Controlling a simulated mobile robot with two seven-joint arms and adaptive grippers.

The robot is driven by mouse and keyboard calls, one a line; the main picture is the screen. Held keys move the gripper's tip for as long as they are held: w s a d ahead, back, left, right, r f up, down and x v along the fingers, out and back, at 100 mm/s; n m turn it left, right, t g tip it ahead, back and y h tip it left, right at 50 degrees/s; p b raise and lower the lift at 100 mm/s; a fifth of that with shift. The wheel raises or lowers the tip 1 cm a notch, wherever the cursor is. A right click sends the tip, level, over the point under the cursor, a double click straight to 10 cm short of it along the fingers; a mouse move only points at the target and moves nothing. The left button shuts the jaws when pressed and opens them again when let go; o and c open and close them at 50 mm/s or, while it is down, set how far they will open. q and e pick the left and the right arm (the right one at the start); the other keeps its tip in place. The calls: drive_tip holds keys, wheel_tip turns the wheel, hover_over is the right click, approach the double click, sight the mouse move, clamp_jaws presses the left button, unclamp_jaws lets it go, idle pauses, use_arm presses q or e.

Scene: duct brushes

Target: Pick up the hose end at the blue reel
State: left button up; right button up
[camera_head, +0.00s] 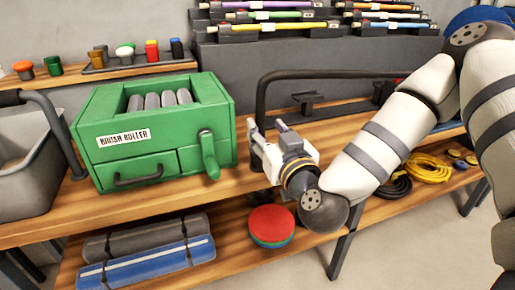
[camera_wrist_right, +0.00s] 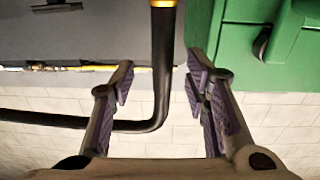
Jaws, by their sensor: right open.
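My right gripper (camera_head: 266,131) is open at the front of the bench, just right of the green brush-roller box (camera_head: 165,136). A dark bent tube (camera_head: 262,92), which looks like a hose, rises behind the gripper and runs right towards the back. In the right wrist view, a dark tube (camera_wrist_right: 163,70) with a brass-coloured collar at the top edge passes between the open fingers (camera_wrist_right: 160,62), apart from both. I cannot tell how far it is from them in depth. A blue rounded thing (camera_head: 484,15), possibly the reel, is partly hidden behind my arm. My left gripper is out of view.
A grey bin (camera_head: 38,182) and another dark bent tube (camera_head: 52,125) are at left. A rack of coloured brushes (camera_head: 270,28) stands behind. Rolled mats (camera_head: 150,262), stacked discs (camera_head: 271,225) and a yellow coil (camera_head: 428,168) lie on the lower shelf.

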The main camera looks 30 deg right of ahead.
sight(262, 125)
drive_tip(key=x, duration=0.4)
drive_tip(key=shift+w+a+f, duration=0.1)
drive_tip(key=shift+w, duration=0.05)
clamp_jaws()
